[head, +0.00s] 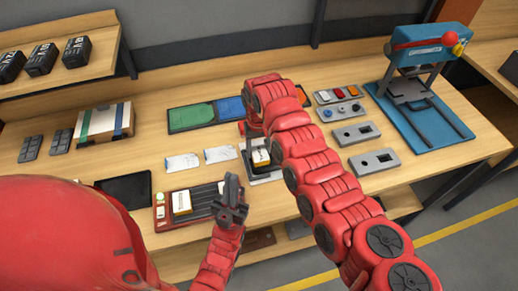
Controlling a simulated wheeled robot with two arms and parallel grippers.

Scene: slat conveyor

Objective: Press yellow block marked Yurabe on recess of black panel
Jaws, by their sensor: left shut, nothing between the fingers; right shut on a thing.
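A small block (261,158) with a yellowish face and dark marking is at the grey fixture (268,178) in the middle of the table; its lettering is too small to read. My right gripper (257,146) is above it, mostly hidden by my red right arm, and appears shut on this block. I cannot tell whether the block touches a recess. A black panel (125,190) lies flat at the left front; no recess can be made out on it. My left gripper (231,182) is shut and empty, over the right end of the slat conveyor (205,195).
A white and yellow block (181,202) is on the conveyor's left part. White cards (182,162) and green and blue trays (191,117) lie behind. Grey plates with holes (374,161) and a blue press (425,100) stand at right. Bare table lies between the cards and the left-hand box (104,122).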

